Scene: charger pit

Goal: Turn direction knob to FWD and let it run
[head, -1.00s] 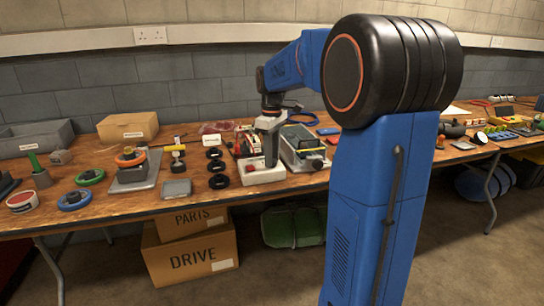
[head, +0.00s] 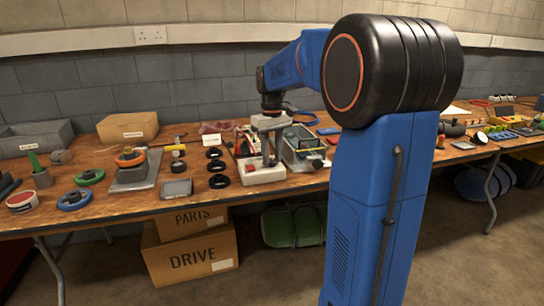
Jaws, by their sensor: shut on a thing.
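A pale control box (head: 262,176) stands near the front edge of the bench, with a red button (head: 250,169) on its top left. My gripper (head: 271,162) points straight down over the box. Its two fingers show one beside the other, with their tips at the box top. It is shut on the direction knob, which is mostly hidden between the fingertips. I cannot read the knob's pointer or any FWD marking at this size, and I cannot tell whether anything is running.
A grey open-topped case (head: 303,150) stands close to the right of the box. Several black rings (head: 218,167) lie to its left, and a grey flat block (head: 177,188) lies further left. Cardboard boxes (head: 190,252) sit under the bench.

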